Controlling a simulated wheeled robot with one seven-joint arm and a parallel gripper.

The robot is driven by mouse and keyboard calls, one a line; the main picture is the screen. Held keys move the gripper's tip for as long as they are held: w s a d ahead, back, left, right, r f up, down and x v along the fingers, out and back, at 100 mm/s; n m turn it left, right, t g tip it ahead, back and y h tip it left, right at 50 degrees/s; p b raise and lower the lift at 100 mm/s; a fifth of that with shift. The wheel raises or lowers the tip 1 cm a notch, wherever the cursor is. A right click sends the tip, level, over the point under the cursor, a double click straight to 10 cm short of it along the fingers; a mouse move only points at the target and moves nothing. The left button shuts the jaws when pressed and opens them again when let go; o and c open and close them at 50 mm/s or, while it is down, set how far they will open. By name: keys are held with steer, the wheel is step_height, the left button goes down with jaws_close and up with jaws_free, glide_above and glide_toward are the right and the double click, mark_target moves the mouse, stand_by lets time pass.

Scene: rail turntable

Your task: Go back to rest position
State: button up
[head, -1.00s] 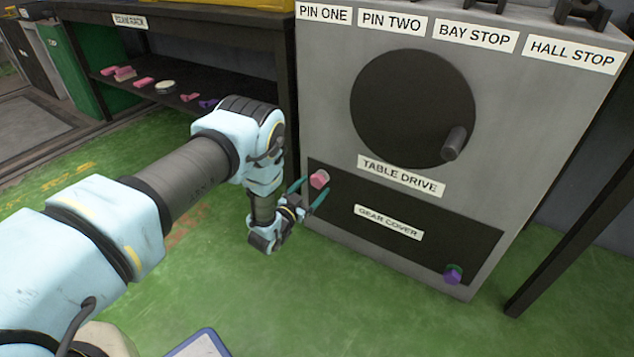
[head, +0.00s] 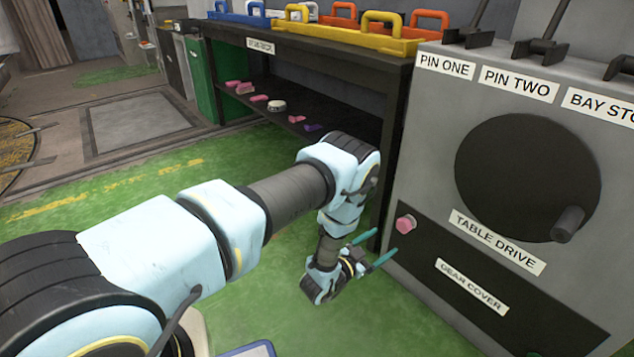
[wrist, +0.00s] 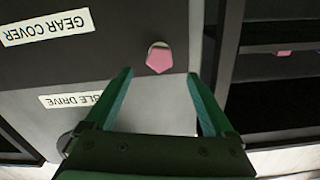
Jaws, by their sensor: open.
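My gripper (head: 377,248) is open and empty, with its two green fingers apart in front of the grey cabinet (head: 430,160). The pink knob (head: 406,223) sits at the upper left of the black gear cover panel (head: 425,245), just beyond the fingertips. In the wrist view, my gripper (wrist: 160,88) has its fingers spread, and the pink knob (wrist: 159,58) shows ahead of them, apart from both. My arm reaches from the lower left of the head view to the cabinet.
A black bench (head: 350,55) left of the cabinet carries yellow, orange and blue trays. Its lower shelf holds several pink pieces and a round pale item (head: 277,106). Levers (head: 475,32) stand on the cabinet top. The green floor (head: 130,195) is clear at left.

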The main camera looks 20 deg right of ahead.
steer(key=w+a+r+n+t+y, duration=0.25)
steer(key=w+r, duration=0.25)
steer(key=w, duration=0.4)
steer(key=w+a+r+n+t+y, duration=0.1)
steer(key=w+a+r+n+y, duration=0.1)
steer(key=w+a+r+y, duration=0.45)
steer(key=w+a+r+n+y, duration=0.25)
steer(key=a+r, duration=0.25)
steer(key=a, duration=0.4)
steer(key=w+a+r+n+y, duration=0.25)
steer(key=w+a+r, duration=0.2)
steer(key=a, duration=0.45)
steer(key=s+a+r+n+g+y, duration=0.25)
steer(key=s+a+r, duration=0.35)
steer(key=s+a, duration=0.5)
steer(key=s+a+r+n+g+y, duration=0.1)
steer(key=s+a+r+n+g, duration=0.4)
steer(key=s+a, duration=0.6)
step_height(320, 180, up, 32)
steer(key=m+t+p, duration=0.1)
steer(key=p, duration=3.1)
steer(key=shift+w+r, duration=0.2)
